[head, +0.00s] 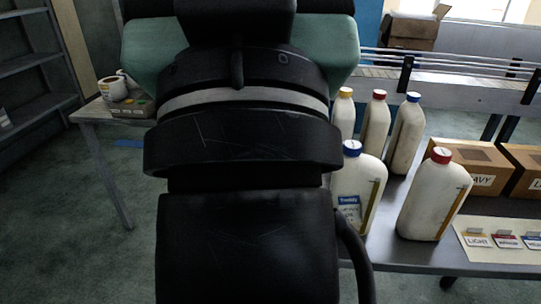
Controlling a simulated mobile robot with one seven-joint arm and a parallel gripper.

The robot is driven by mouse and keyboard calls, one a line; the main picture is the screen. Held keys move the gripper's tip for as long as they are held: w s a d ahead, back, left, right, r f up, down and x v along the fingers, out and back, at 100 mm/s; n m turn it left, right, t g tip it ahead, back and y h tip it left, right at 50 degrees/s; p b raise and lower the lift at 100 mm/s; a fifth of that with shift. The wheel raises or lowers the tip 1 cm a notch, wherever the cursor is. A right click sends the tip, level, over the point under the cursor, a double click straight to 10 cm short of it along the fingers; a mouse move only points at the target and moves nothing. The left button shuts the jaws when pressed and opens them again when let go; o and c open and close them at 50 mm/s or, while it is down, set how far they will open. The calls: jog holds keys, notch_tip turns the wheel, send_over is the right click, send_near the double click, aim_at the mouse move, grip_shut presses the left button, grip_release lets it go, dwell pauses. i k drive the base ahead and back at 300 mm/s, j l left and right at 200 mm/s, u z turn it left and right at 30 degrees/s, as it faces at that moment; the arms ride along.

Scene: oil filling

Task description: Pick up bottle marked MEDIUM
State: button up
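Several off-white bottles stand upright on the grey table to the right of my arm. In the front are a blue-capped bottle (362,186) with a blue-and-white label, partly behind my arm, and a red-capped bottle (430,200). Behind them are a yellow-capped bottle (345,115), another red-capped bottle (375,126) and another blue-capped bottle (404,138). I cannot read MEDIUM on any bottle. My black arm fills the middle of the view. My gripper's fingers do not show, so I cannot see whether they hold anything.
A cardboard box (468,160) marked "...AVY" and a second box (525,160) stand right of the bottles. A pale card (490,255) with small labels, one reading LIGHT, lies at the front right. A side table (100,116) at left holds a white mug-like object (112,88).

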aim_at(440, 187)
jog(key=i+l, duration=0.1)
jog(key=i, duration=0.75)
jog(key=z, duration=0.4)
jog(key=i+z, duration=0.15)
jog(key=z, duration=0.65)
jog(key=i+j+z, duration=0.1)
jog(key=z, duration=0.25)
